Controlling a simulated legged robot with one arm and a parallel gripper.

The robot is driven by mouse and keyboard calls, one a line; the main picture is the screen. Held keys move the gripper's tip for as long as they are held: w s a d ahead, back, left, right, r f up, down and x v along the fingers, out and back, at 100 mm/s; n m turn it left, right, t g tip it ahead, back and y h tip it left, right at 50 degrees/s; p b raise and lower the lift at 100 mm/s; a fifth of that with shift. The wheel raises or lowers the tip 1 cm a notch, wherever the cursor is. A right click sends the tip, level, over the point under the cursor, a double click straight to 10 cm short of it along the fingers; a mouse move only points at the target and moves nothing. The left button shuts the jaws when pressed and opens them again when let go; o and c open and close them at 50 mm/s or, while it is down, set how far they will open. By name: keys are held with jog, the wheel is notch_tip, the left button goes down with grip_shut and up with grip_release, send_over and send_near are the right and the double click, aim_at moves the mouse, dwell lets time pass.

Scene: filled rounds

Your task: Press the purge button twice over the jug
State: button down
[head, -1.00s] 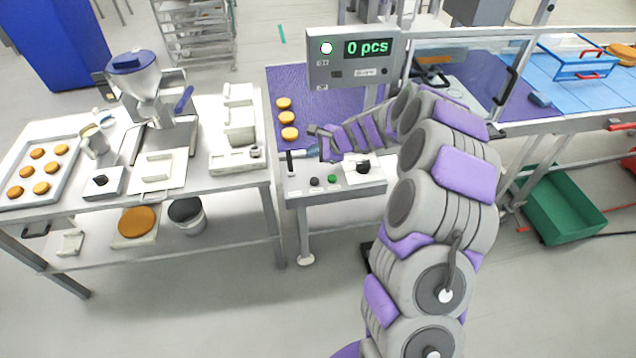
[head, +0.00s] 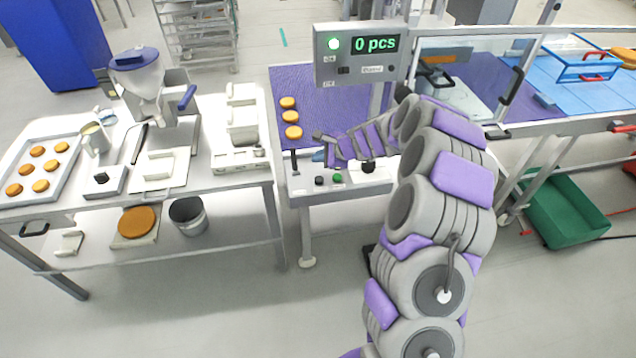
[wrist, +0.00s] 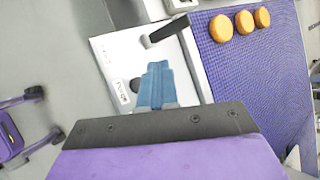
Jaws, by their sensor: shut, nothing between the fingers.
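A metal jug (head: 95,140) with pale contents stands on the left table, beside a depositor with a clear, blue-rimmed hopper (head: 140,78). I cannot tell which control is the purge button. My gripper (head: 317,157) is well to the right of the jug, above the conveyor's front control panel. In the wrist view its blue fingers (wrist: 157,72) are together and empty, over the white panel near a black-handled lever (wrist: 168,30). The jug is outside the wrist view.
The conveyor panel has a black button (head: 320,181) and a green button (head: 337,178). Round patties (head: 291,117) lie on the purple belt (head: 325,90). A tray of patties (head: 65,150) is at far left. A floor gap separates table and conveyor.

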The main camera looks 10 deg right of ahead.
aim_at(321, 180)
jog(key=f+b, duration=0.1)
jog(key=f, duration=0.1)
jog(key=f+b, duration=0.1)
jog(key=f, duration=0.1)
jog(key=d+f+b, duration=0.1)
jog(key=f+b, duration=0.1)
jog(key=shift+a, duration=0.15)
jog(key=shift+a, duration=0.2)
jog(key=shift+d, duration=0.25)
jog(key=shift+a, duration=0.15)
dwell(0.4)
jog(key=shift+f, duration=0.25)
dwell(0.7)
jog(key=shift+f, duration=0.15)
